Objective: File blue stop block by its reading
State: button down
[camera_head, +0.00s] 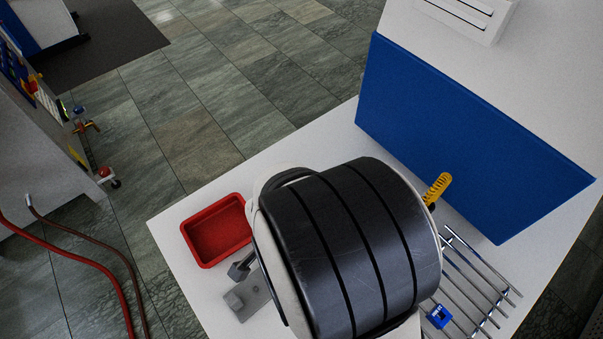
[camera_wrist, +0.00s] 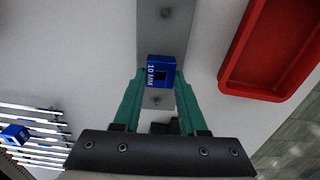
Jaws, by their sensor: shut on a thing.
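My gripper (camera_wrist: 160,80) has green fingers shut on a blue stop block (camera_wrist: 161,70) in the wrist view. The block has a dark square opening and white lettering that reads "10 MM". It is over a grey metal plate (camera_wrist: 165,33) with screws; I cannot tell whether it touches the plate. In the head view my arm hides the gripper and this block. The grey plate (camera_head: 252,294) shows there left of my arm. A second blue block (camera_head: 438,316) is on the metal bar rack (camera_head: 480,284); it also shows in the wrist view (camera_wrist: 14,135).
A red tray (camera_head: 215,230) lies left of my arm, and at right in the wrist view (camera_wrist: 238,85); its visible inside is empty. A yellow coiled piece (camera_head: 437,188) stands behind my arm. A blue panel (camera_head: 465,140) borders the white table (camera_head: 180,210) at the back.

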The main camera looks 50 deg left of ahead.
jog(key=shift+f, duration=0.3)
jog(key=shift+c, duration=1.9)
grip_release()
notch_tip(320, 180, up, 16)
jog(key=shift+f, duration=0.15)
